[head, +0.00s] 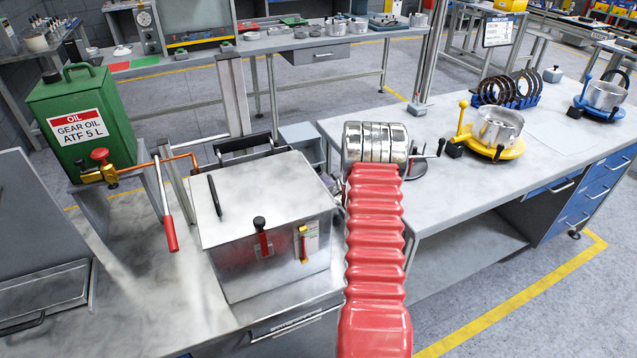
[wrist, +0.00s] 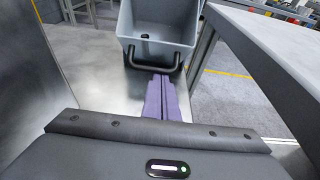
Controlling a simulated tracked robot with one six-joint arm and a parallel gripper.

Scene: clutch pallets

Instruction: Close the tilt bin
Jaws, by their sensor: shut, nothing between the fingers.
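The tilt bin (wrist: 135,20) is a grey open-topped bin at the top of the wrist view, with its inside showing. A black U-shaped handle (wrist: 157,68) sticks out from its near side. My gripper (wrist: 160,77) has purple fingers, closed together and empty. The fingertips are at the handle's near bar in the picture; I cannot tell whether they touch it. In the head view a grey bin-like shape (head: 301,136) shows behind the steel box, mostly hidden; I cannot tell that it is the same bin. My gripper's fingers are hidden there.
A steel box (head: 262,190) with a lid handle and red and yellow latches stands on the left bench. A green oil can (head: 80,120) and a red-handled lever (head: 170,235) are left of it. The right bench (head: 440,185) holds a yellow clutch fixture (head: 490,150).

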